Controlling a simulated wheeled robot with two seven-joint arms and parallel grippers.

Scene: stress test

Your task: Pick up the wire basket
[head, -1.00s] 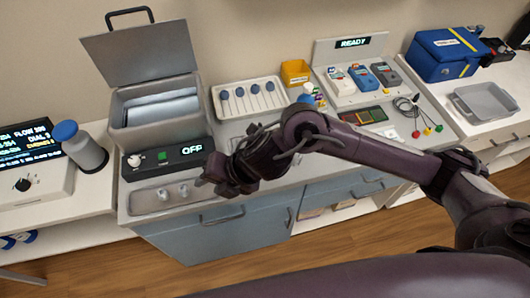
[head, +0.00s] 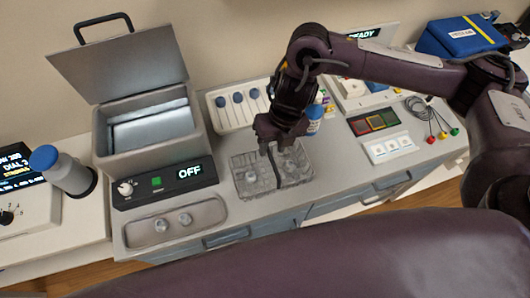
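The wire basket (head: 245,187) is a grey mesh box on the counter, right of the control panel marked OFF. Some small pale round-topped items (head: 290,168) show inside it. My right gripper (head: 274,152) is above the basket, pointing down, with its dark lower end overlapping the basket's middle. Its fingers blend with a dark upright strip there, so I cannot tell whether they touch or grip anything. My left gripper is not in view.
An open-lidded metal bath (head: 148,155) stands left of the basket. A tray (head: 150,232) with two small knobbed pieces lies in front of it. A white-and-blue bottle (head: 314,122) and a rack (head: 222,118) stand close behind.

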